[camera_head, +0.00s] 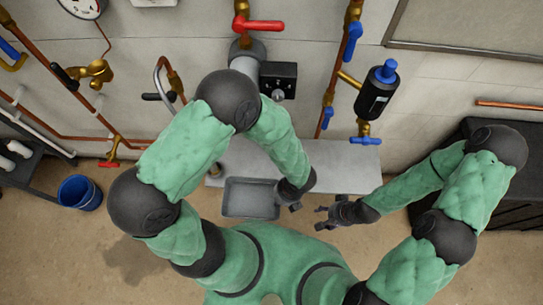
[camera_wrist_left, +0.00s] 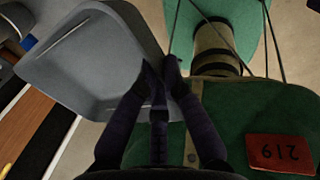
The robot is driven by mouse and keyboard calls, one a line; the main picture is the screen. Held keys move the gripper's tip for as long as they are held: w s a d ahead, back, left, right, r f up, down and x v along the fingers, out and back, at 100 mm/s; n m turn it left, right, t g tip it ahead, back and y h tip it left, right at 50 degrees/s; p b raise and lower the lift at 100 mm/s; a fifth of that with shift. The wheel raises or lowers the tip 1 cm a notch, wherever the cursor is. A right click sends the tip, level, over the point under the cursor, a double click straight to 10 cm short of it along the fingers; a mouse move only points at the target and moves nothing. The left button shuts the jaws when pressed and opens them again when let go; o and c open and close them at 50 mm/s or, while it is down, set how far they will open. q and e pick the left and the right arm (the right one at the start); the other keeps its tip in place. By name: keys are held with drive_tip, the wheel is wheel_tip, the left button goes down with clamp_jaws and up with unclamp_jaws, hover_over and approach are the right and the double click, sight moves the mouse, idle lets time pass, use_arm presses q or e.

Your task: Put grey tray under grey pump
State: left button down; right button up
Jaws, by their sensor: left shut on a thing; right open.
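The grey tray (camera_head: 232,211) is a shallow, empty rectangular pan in front of the grey bench in the head view. Its rim and inside also show at upper left in the left wrist view (camera_wrist_left: 95,62). My left gripper (camera_head: 291,206) is shut on the tray's right edge; its fingers pinch the rim in the left wrist view (camera_wrist_left: 163,80). My right gripper (camera_head: 325,210) is open and empty, just right of the left one. A grey pump body (camera_head: 243,62) with a black box sits on the pipe below a red-handled valve; my left arm hides its lower part.
The grey bench top (camera_head: 345,165) looks clear where visible. A blue bucket (camera_head: 80,193) stands on the floor at left, near a dark stain (camera_head: 130,262). A black unit with a blue cap (camera_head: 375,92) hangs on the wall. A black cabinet (camera_head: 470,200) stands at right.

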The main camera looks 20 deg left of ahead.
use_arm(q)
drive_tip(key=w+a+b, duration=0.2)
drive_tip(key=w+a, duration=0.1)
drive_tip(key=w, duration=0.6)
drive_tip(key=w+a+b, duration=0.2)
drive_tip(key=w, duration=0.7)
drive_tip(key=b+x, duration=0.1)
drive_tip(key=x, duration=0.1)
drive_tip(key=d+b+x, duration=0.1)
drive_tip(key=x, duration=0.1)
drive_tip(key=b+x, duration=0.1)
drive_tip(key=x, duration=0.1)
drive_tip(key=shift+f+b, duration=0.3)
drive_tip(key=shift+f, duration=0.25)
drive_tip(key=shift+w+f, duration=0.1)
drive_tip(key=shift+w, duration=0.1)
drive_tip(key=c, duration=1.4)
unclamp_jaws()
